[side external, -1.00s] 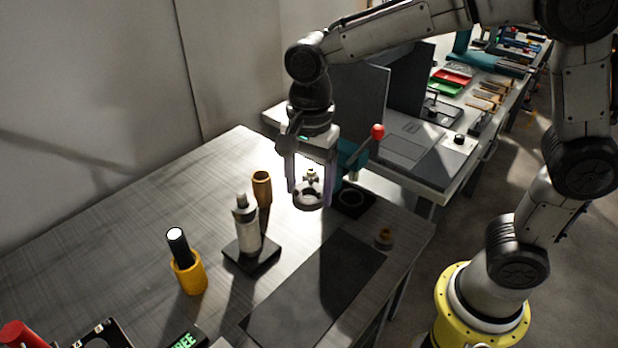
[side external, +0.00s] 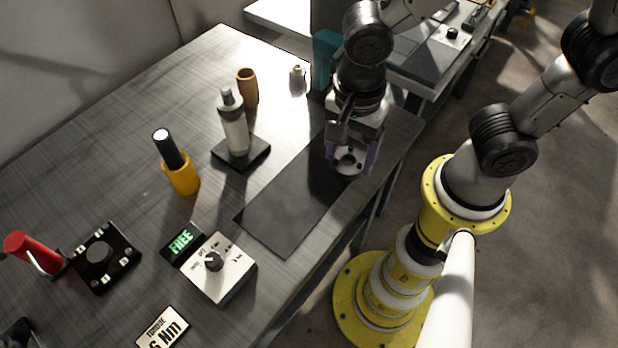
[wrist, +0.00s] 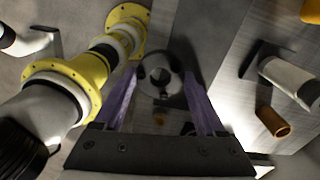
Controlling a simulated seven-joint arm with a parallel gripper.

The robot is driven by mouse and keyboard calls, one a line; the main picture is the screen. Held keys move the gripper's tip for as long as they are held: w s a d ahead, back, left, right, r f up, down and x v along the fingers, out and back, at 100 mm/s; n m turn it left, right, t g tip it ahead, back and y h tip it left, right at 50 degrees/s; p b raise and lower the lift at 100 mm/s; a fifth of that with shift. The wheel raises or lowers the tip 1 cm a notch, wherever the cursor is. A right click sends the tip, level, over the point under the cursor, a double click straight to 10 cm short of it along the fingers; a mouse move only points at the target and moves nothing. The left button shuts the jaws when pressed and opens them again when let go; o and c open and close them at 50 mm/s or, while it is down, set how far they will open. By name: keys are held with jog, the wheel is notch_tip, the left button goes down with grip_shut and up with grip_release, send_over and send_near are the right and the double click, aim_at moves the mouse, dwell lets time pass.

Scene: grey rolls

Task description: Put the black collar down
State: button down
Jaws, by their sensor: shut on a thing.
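My gripper (side external: 350,160) is shut on the black collar (side external: 346,168), a ring with a hole through its middle that looks grey where light catches it. The collar hangs between the two purple-sided fingers, above the right end of the dark mat (side external: 284,222). In the wrist view the collar (wrist: 160,89) sits between the fingertips of my gripper (wrist: 160,82). I cannot tell exactly how high it is above the table, but no contact with the mat shows.
Left of the gripper stand a grey cylinder on a black base (side external: 236,135), a tan cup (side external: 248,86) and a yellow holder with a black rod (side external: 181,178). A small white piece (side external: 297,80) stands behind. A dial box (side external: 217,268) is in front. The mat's left part is clear.

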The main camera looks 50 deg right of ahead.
jog(key=shift+s+a+f+n, duration=0.1)
jog(key=shift+s+n, duration=0.2)
jog(key=shift+s, duration=0.55)
jog(key=shift+s+a, duration=0.2)
jog(key=shift+w+a+f, duration=0.1)
jog(key=shift+w+a, duration=0.05)
jog(key=shift+a, duration=0.15)
jog(key=w+a+f, duration=0.4)
jog(key=w+a, duration=0.1)
jog(key=w, duration=0.2)
send_over(279, 215)
jog(key=f, duration=0.4)
jog(key=shift+s+d+f, duration=0.25)
jog(key=shift+s+f, duration=0.05)
jog(key=shift+s, duration=0.05)
jog(key=shift+w+a+f, duration=0.15)
jog(key=shift+f, duration=0.15)
jog(key=shift+w+a+f, duration=0.1)
jog(key=shift+f, duration=0.75)
jog(key=shift+w+a+f, duration=0.1)
jog(key=shift+f, duration=0.75)
jog(key=shift+f, duration=0.15)
